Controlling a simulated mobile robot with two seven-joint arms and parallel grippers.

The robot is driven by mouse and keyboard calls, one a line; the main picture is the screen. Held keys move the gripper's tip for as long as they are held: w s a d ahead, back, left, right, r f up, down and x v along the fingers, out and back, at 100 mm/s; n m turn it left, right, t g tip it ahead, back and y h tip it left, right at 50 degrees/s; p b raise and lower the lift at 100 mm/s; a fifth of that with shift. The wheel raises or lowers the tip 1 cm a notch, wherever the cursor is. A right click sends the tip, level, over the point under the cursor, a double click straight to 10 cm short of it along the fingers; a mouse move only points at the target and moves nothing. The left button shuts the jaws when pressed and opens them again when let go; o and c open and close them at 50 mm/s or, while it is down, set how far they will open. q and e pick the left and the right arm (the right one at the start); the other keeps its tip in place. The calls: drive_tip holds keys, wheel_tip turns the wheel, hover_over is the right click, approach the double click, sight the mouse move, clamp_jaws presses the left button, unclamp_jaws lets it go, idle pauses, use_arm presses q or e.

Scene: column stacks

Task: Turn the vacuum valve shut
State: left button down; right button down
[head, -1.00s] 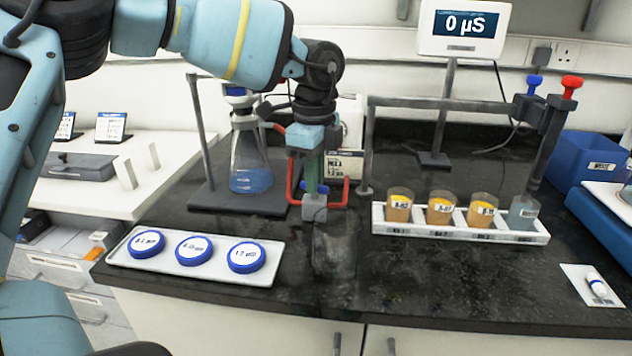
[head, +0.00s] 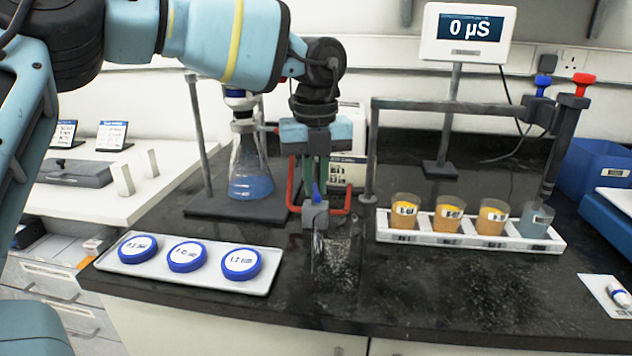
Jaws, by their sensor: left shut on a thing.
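The valve is a grey block (head: 315,215) with a small blue handle (head: 316,192) on top, at the middle of the bench in the head view. The handle looks narrow and points away from me. My left gripper (head: 317,185) comes down over it from above, with green fingers and red side brackets, and is shut on the handle. The fingers partly hide the handle, and the exact contact is hard to see. A flask (head: 250,165) with blue liquid stands on a dark base behind and to the left. My right gripper is not in view.
A white tray (head: 190,283) with three blue-rimmed lids lies front left. A white rack (head: 470,239) of cups stands right, under a stand with a blue-topped and a red-topped probe (head: 565,140). A clear, dark-looking shape (head: 337,260) is below the valve.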

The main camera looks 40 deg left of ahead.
sight(315, 188)
use_arm(q)
drive_tip(key=shift+m, duration=1.7)
drive_tip(key=c, duration=1.5)
unclamp_jaws()
drive_tip(key=shift+r, duration=0.6)
wheel_tip(315, 188, up, 2)
drive_tip(key=shift+r, duration=0.15)
drive_tip(key=s+d, duration=0.2)
drive_tip(key=s, duration=0.2)
drive_tip(key=s+d+r, duration=0.1)
drive_tip(key=s+d, duration=0.2)
drive_tip(key=s, duration=0.2)
drive_tip(key=s+d+b, duration=0.1)
drive_tip(key=s+d, duration=0.2)
drive_tip(key=s, duration=0.1)
drive_tip(key=shift+s+d+r, duration=0.25)
drive_tip(key=shift+s, duration=0.05)
